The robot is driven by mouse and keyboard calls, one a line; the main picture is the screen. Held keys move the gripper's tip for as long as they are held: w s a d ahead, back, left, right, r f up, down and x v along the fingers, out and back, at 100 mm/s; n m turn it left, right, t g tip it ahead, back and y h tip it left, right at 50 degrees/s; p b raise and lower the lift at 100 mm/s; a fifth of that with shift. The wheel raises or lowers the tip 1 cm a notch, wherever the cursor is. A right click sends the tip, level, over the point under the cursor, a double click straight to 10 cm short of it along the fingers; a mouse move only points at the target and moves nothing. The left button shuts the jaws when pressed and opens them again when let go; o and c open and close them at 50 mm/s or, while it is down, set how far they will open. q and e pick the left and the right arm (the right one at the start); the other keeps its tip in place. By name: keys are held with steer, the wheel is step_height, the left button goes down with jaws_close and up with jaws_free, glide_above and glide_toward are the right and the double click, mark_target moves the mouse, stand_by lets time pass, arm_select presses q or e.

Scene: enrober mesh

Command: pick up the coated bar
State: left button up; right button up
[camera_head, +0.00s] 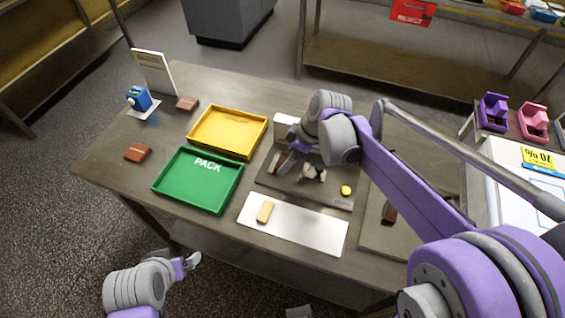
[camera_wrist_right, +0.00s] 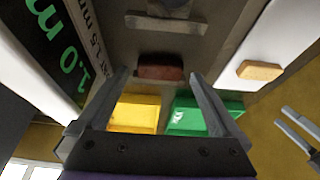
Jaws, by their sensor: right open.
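A dark reddish-brown coated bar (camera_wrist_right: 160,68) shows in the right wrist view, between and just past the fingertips of my right gripper (camera_wrist_right: 160,78). The fingers are apart, and I see no contact with the bar. My left gripper (camera_head: 188,264) is off the table's near edge, empty. Its two fingers also show apart in the right wrist view (camera_wrist_right: 298,132).
A green PACK tray (camera_head: 198,207) and a yellow tray (camera_head: 252,147) stand left of the unit. A tan bar (camera_head: 265,212) lies on a white board (camera_head: 310,234). Brown bars (camera_head: 137,152) lie farther left. A lettered sign (camera_wrist_right: 55,50) stands close beside my right gripper.

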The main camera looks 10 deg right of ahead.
steer(key=shift+x, duration=0.85)
steer(key=c, duration=0.9)
